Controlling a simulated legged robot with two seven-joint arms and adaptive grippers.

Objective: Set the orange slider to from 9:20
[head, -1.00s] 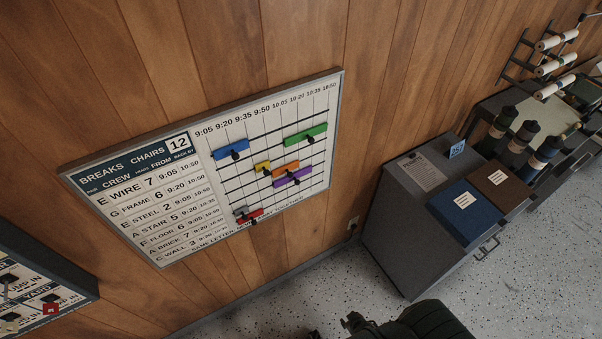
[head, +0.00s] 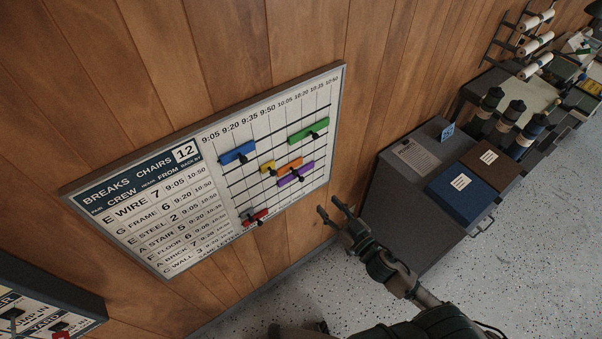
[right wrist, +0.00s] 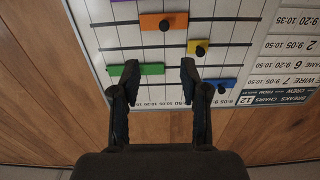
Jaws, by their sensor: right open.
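The orange slider (head: 291,163) sits on a rail around the middle of the wall board (head: 66,198), just right of the yellow slider (head: 266,167) and above the purple one (head: 300,174). It also shows at the top of the right wrist view (right wrist: 150,22), with its dark knob facing out. My right gripper (head: 329,206) is open and empty, off the board's lower right corner in the head view. In the right wrist view its fingers (right wrist: 160,70) point at the board, short of the orange slider, with the green slider (right wrist: 150,69) by the left fingertip. My left gripper is out of view.
A blue slider (head: 236,153) sits upper left on the grid; red (head: 254,217) and grey ones sit near its bottom. The board's left half lists crews and times. A grey cabinet (head: 385,205) with a blue and a brown box stands to the right. A second board is lower left.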

